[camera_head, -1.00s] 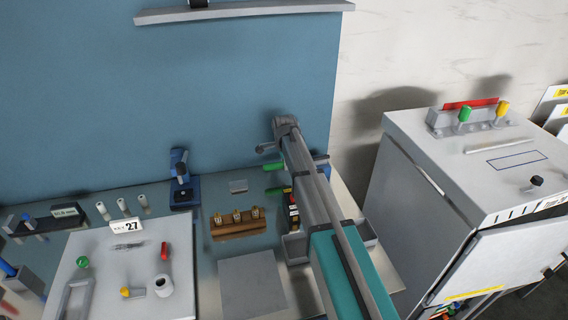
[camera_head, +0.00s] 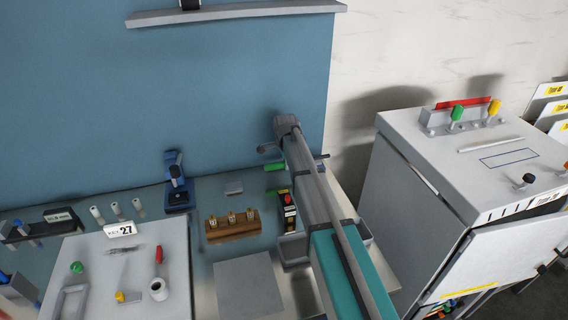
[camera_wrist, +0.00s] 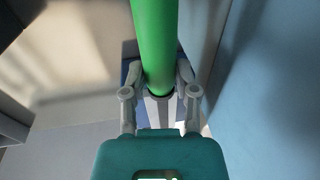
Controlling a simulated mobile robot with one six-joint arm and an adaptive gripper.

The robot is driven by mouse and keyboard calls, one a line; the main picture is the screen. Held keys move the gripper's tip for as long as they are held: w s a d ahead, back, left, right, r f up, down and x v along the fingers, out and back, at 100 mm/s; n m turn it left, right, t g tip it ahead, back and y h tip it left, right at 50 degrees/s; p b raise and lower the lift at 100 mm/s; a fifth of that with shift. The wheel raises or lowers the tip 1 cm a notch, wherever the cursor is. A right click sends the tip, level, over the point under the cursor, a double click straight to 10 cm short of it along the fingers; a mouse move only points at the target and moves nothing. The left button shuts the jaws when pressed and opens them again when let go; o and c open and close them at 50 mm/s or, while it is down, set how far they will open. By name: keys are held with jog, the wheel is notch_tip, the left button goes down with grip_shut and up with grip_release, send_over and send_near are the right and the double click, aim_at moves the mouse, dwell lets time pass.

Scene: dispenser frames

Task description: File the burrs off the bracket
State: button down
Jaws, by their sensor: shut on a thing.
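In the wrist view, my gripper (camera_wrist: 158,88) is shut on a green round handle (camera_wrist: 155,40). The handle runs up out of the top of that picture, so its far end is out of view. In the head view, a green handle end (camera_head: 275,167) shows just left of my arm, which hides my gripper there. I cannot tell the bracket for certain. A small grey piece (camera_head: 233,188) lies on the bench behind a brown wooden block. The burrs are too small to make out.
The wooden block (camera_head: 232,226) with brass pieces, a blue bench tool (camera_head: 177,190) and a grey tray marked 27 (camera_head: 105,285) stand left of my arm. A flat grey plate (camera_head: 245,285) is bare. A grey cabinet (camera_head: 455,160) stands right. A shelf (camera_head: 235,13) hangs above.

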aim_at(274, 164)
jog(key=shift+a, duration=0.15)
jog(key=shift+s+a+f, duration=0.1)
jog(key=shift+s+a, duration=0.05)
jog(key=shift+a, duration=0.4)
jog(key=shift+s+a, duration=0.1)
jog(key=shift+a, duration=0.45)
jog(key=shift+a, duration=0.2)
jog(key=shift+s+a, duration=0.2)
jog(key=shift+a, duration=0.8)
jog(key=shift+w+d, duration=0.2)
jog(key=shift+d, duration=1)
jog(key=shift+d, duration=0.15)
jog(key=shift+w+d, duration=0.25)
jog(key=shift+d, duration=0.85)
